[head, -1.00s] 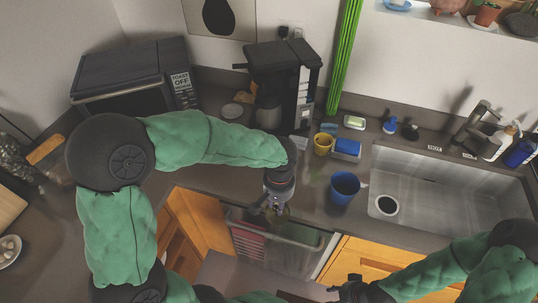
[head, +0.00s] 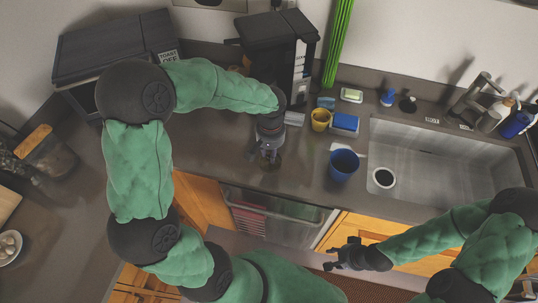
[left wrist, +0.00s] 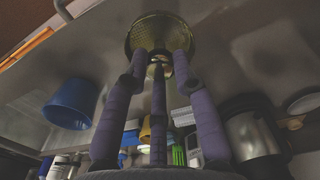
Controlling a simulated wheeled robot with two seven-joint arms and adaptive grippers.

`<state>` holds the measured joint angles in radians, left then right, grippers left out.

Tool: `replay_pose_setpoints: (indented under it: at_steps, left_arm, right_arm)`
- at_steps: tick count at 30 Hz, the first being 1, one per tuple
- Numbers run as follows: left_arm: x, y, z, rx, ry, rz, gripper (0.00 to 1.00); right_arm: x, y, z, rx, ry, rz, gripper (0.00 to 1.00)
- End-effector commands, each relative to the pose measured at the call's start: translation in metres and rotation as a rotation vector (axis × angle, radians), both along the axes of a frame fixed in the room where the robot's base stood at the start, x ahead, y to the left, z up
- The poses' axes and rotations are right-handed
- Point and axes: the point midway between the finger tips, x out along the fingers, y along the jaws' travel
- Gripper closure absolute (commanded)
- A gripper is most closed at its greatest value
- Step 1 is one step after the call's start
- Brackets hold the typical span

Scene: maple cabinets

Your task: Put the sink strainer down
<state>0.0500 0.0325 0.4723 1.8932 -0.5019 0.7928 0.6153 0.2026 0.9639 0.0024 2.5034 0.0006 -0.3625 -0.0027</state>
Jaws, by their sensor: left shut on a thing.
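The sink strainer (left wrist: 146,30) is a round, brassy mesh bowl at the top of the left wrist view. My left gripper (left wrist: 160,58) is shut on it with its purple-grey fingers. In the head view my left gripper (head: 268,156) is over the counter, left of the blue cup, and largely hides the strainer. Whether the strainer touches the counter I cannot tell. My right gripper (head: 342,256) is in front of the lower cabinets, empty, with its fingers spread.
The dark counter (head: 215,150) is bare around the left gripper. A blue cup (head: 343,166), yellow cup (head: 320,120) and blue sponge box (head: 346,123) stand to its right, before the sink (head: 440,160). A coffee maker (head: 270,55) stands behind. An open dishwasher (head: 270,215) is below.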

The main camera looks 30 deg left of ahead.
Motion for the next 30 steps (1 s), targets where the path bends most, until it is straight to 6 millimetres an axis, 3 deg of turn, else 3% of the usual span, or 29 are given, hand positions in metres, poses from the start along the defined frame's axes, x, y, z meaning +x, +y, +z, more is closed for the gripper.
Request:
replay_pose_setpoints:
  at_steps: [6, 14, 21, 30]
  left_arm:
    - [0.018, 0.012, -0.026, -0.001, 0.000, 0.001, 1.00]
    - [0.027, 0.019, -0.040, 0.000, 0.000, 0.001, 1.00]
    - [0.028, 0.019, -0.070, -0.001, -0.001, 0.001, 1.00]
    - [0.028, 0.019, -0.071, 0.000, -0.002, 0.001, 1.00]
  right_arm:
    - [0.000, 0.000, -0.003, 0.000, 0.000, 0.000, 0.60]
    - [0.000, 0.000, -0.005, 0.000, 0.000, 0.000, 0.60]
    - [0.000, 0.000, -0.009, 0.000, 0.000, 0.000, 0.60]
    - [0.000, 0.000, -0.010, 0.000, 0.000, 0.000, 0.60]
